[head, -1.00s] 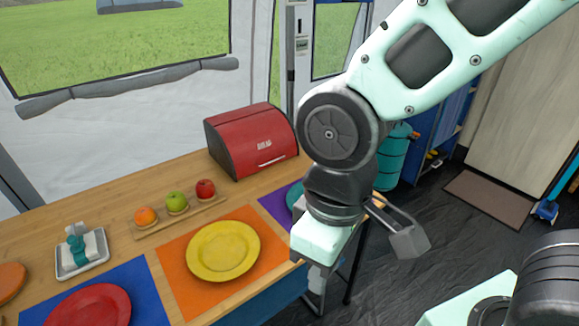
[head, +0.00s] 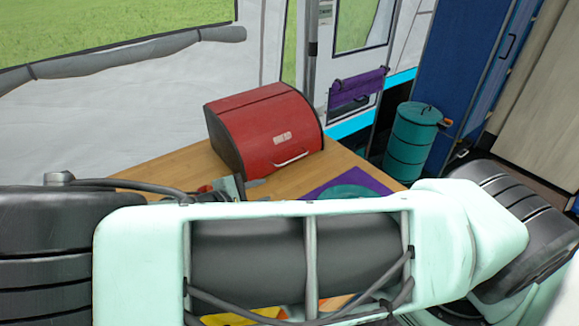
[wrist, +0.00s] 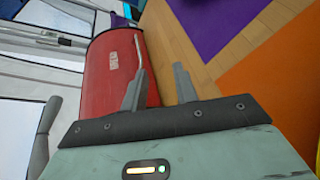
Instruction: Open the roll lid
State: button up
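A red bread box (head: 240,112) with a dark side panel stands at the back of the wooden table. Its curved red roll lid (head: 265,125) is down, with a pale handle bar (head: 291,160) low on the front. In the wrist view the lid (wrist: 108,75) and handle (wrist: 138,50) lie ahead of my gripper (wrist: 160,80). My gripper's two fingers are apart with nothing between them; one overlaps the box in the picture, the other the table. In the head view my gripper (head: 238,187) is mostly hidden behind my arm, near the box's front.
The wooden table (head: 180,165) has bare surface around the box. A purple mat (head: 325,188) with a teal plate (head: 350,191) lies right of the box. A teal bin (head: 412,140) stands beyond the table.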

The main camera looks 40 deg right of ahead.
aim_at(290, 161)
jog(key=shift+w+a+r+n+t+h, duration=0.15)
jog(key=shift+w+a+r+t+h, duration=0.1)
jog(key=shift+w+t, duration=0.25)
jog(key=shift+w+a+r+n+t+h, duration=0.15)
jog(key=shift+w+t+h, duration=0.15)
jog(key=shift+w, duration=0.3)
jog(key=shift+w+d+r, duration=0.1)
jog(key=shift+w+r, duration=0.05)
jog(key=shift+w, duration=0.05)
jog(key=p+x, duration=0.1)
jog(key=x, duration=1.6)
jog(key=shift+w, duration=0.15)
grip_shut()
